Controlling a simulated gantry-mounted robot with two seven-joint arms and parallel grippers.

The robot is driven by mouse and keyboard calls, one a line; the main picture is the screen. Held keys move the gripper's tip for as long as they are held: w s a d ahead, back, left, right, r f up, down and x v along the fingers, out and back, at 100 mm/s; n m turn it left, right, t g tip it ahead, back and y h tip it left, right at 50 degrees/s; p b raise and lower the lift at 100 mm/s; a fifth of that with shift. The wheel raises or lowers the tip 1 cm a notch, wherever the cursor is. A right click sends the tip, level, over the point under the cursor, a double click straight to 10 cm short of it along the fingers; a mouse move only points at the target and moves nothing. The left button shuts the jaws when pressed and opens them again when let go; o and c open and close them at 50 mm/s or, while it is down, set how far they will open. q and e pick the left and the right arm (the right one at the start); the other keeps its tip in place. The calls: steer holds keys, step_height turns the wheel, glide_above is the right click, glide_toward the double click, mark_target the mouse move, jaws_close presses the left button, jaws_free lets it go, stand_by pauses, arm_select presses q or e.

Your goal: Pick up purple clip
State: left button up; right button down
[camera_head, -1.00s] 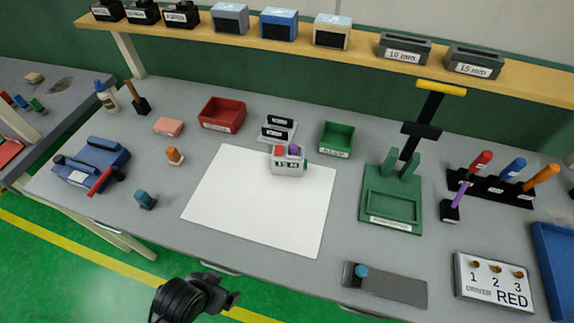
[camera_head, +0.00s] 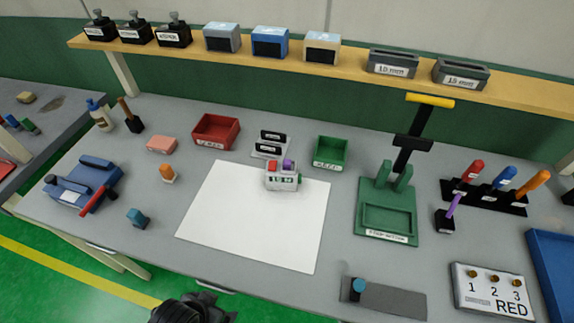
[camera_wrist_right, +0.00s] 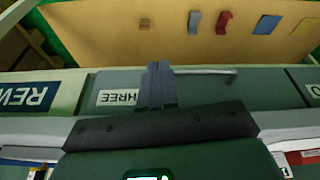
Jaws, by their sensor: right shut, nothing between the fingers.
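A small purple piece (camera_head: 289,164), probably the purple clip, sits at the top of a light grey box (camera_head: 283,181) beside a red piece (camera_head: 272,165). The box stands at the upper edge of a white sheet (camera_head: 255,222). My left gripper (camera_head: 207,304) is a dark shape at the bottom edge of the head view, well short of the sheet; its fingers are not clear. My right gripper (camera_wrist_right: 158,70) is shut and empty in the right wrist view, in front of grey drawer fronts, one labelled "THREE". No purple clip can be made out there.
A red bin (camera_head: 215,131) and a green bin (camera_head: 331,153) stand behind the sheet. A green fixture (camera_head: 387,207) stands to its right, and a purple-handled tool (camera_head: 453,205) in a black holder further right. The grey bench left of the sheet has small blocks.

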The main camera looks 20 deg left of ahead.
stand_by(0.4)
arm_select(q)
steer(key=c, duration=0.8)
steer(key=shift+o, duration=0.2)
